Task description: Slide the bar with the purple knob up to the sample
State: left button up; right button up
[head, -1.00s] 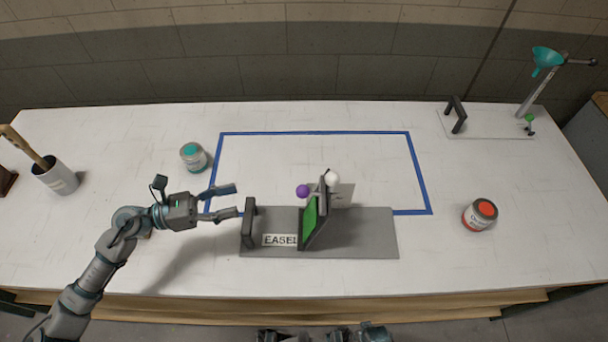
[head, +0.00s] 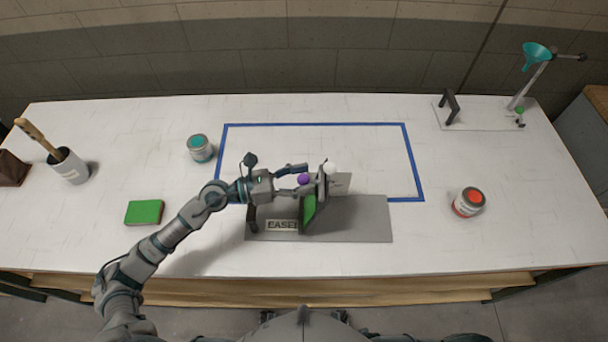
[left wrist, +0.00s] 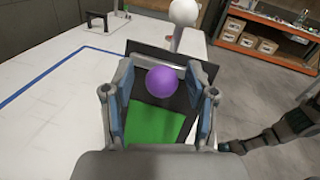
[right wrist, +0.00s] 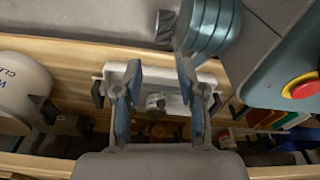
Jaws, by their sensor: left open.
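The purple knob (head: 303,179) sits on the bar at the upper part of the tilted easel plate, above the green sample (head: 309,207). In the left wrist view the purple knob (left wrist: 161,81) lies between my open left fingers, with a visible gap on each side, and the green sample (left wrist: 155,122) is below it. My left gripper (head: 306,178) reaches the knob from the left. The easel base (head: 350,225) carries the EASEL label. My right gripper (right wrist: 158,95) is open and outside the head view, in front of the wooden shelf under the table.
A white knob (head: 330,168) stands behind the plate. A green block (head: 145,212), a teal can (head: 200,148) and a brush pot (head: 70,167) are on the left. A red-topped can (head: 469,202) is on the right. The blue-taped area (head: 413,160) is mostly clear.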

pick_arm(q)
jog(key=shift+d, duration=0.1)
pick_arm(e)
jog(key=shift+s, duration=0.2)
pick_arm(q)
jog(key=shift+d, duration=0.15)
grip_shut()
jog(key=shift+f, duration=0.1)
jog(key=f+b, duration=0.1)
jog(key=a+f+b, duration=0.1)
jog(key=f+b, duration=0.2)
jog(key=f, duration=0.1)
jog(key=shift+a+b, duration=0.25)
jog(key=shift+b, duration=0.1)
pick_arm(e)
jog(key=w+a+r, duration=0.1)
jog(key=w+r, duration=0.7)
jog(key=shift+w+a, duration=0.2)
jog(key=shift+w, duration=0.15)
